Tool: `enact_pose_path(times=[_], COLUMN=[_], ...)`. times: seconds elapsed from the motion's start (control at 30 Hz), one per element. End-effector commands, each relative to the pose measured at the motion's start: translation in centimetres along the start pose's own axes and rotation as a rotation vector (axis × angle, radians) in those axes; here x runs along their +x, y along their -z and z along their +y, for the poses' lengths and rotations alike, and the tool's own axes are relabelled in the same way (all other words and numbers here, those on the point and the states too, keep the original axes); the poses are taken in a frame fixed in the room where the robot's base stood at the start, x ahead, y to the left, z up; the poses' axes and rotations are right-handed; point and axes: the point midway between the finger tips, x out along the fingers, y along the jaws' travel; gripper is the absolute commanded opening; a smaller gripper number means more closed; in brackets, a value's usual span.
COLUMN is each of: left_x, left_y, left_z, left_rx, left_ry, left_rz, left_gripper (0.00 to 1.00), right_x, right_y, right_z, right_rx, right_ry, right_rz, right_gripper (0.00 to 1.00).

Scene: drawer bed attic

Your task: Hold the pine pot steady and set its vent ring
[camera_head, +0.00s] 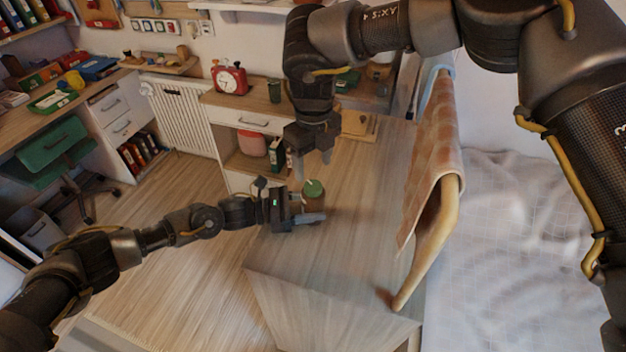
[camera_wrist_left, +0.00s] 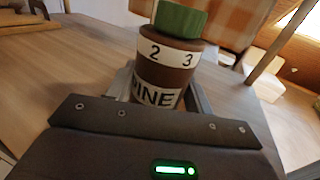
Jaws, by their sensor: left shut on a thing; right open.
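The pine pot (camera_head: 314,205) stands upright on the wooden cabinet top. It is brown, with a green top (camera_head: 314,187). My left gripper (camera_head: 312,208) is shut on the lower part of the pot from the left. My right gripper (camera_head: 312,168) is open and empty, pointing down above and just behind the pot, apart from its green top.
An orange checked blanket (camera_head: 432,160) hangs over a wooden rail at the right of the cabinet top (camera_head: 350,240). A wooden block or box (camera_head: 357,124) lies at its far end. A red clock (camera_head: 230,79) and a green cup (camera_head: 274,91) stand behind. The near cabinet top is clear.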

Motion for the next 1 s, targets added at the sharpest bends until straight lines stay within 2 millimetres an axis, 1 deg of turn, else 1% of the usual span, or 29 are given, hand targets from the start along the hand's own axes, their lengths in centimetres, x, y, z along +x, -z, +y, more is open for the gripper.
enact_pose_path(times=[0.03,0.1,0.2,0.3,0.5,0.73,0.77,1.0], left_x=[0.0,0.0,0.0,0.0,0.0,0.0,0.0,0.0], left_y=[0.0,0.0,0.0,0.0,0.0,0.0,0.0,0.0], left_z=[0.0,0.0,0.0,0.0,0.0,0.0,0.0,0.0], left_rx=[0.000,0.000,0.000,0.000,0.000,0.000,0.000,0.000], left_ry=[0.000,0.000,-0.001,-0.001,-0.001,-0.001,-0.001,-0.001], left_rz=[0.000,0.001,0.001,0.001,0.001,0.001,0.001,0.001], left_gripper=[0.26,0.26,0.26,0.26,0.26,0.26,0.26,0.26], right_x=[1.1,2.4,3.9,5.0,5.9,6.0,6.0,5.9], right_y=[0.1,0.1,0.0,0.0,0.0,0.0,0.0,0.0], right_z=[0.0,0.1,0.1,0.1,0.1,0.0,0.0,0.0], right_rx=[0.000,-0.001,-0.001,0.000,0.000,0.000,0.000,0.000], right_ry=[-0.002,-0.001,-0.001,-0.001,-0.001,-0.001,-0.001,-0.001], right_rz=[0.003,0.003,0.002,0.001,0.000,-0.001,-0.001,-0.001], right_gripper=[0.59,0.59,0.59,0.59,0.59,0.59,0.57,0.25])
